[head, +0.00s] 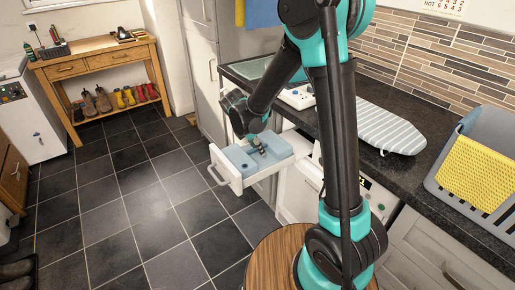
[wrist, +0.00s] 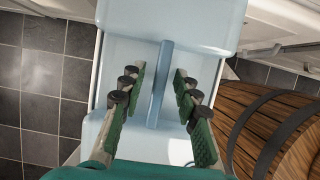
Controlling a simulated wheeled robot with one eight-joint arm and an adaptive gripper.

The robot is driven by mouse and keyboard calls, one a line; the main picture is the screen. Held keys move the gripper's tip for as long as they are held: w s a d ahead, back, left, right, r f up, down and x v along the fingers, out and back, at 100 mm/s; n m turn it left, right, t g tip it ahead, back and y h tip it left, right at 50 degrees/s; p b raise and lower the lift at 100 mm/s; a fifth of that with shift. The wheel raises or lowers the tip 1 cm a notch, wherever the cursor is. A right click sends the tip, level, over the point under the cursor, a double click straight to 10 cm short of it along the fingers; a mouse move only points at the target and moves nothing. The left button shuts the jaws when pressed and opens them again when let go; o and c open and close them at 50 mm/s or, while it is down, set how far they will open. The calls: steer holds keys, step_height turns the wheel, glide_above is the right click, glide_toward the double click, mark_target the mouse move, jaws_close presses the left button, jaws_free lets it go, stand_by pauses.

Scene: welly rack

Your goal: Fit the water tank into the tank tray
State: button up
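The pale blue water tank (head: 239,159) lies in the white pulled-out tank tray (head: 228,176) in the head view. I cannot tell whether it is fully seated. In the wrist view the tank (wrist: 200,22) fills the middle, with a narrow upright blue handle bar (wrist: 160,85) on it. My gripper (head: 258,147) is over the tank, pointing down. In the wrist view its green fingers (wrist: 158,80) stand on either side of the bar, with a visible gap on both sides. It is open and holds nothing.
A wooden barrel-like stool (head: 262,262) stands close to the tray's right in the wrist view. The dark counter (head: 400,175) carries an ironing board (head: 372,124) and a grey basket (head: 482,165). A wooden rack (head: 95,62) with boots is at the back left. Tiled floor (head: 150,210) is clear.

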steer(key=v, duration=1.2)
steer(key=s+d+f+m+t+y, duration=0.1)
steer(key=s+d+f+m, duration=0.3)
steer(key=s+d+m, duration=0.4)
steer(key=s+d+f+m+y, duration=0.2)
steer(key=s+d+f+m, duration=0.3)
steer(key=s+d+m, duration=0.4)
steer(key=d+m, duration=0.4)
steer(key=m, duration=0.3)
steer(key=shift+d+m+t+y, duration=0.25)
steer(key=shift+m+t+y, duration=0.05)
steer(key=shift+m+t, duration=0.1)
steer(key=shift+s, duration=0.1)
steer(key=shift+c, duration=0.5)
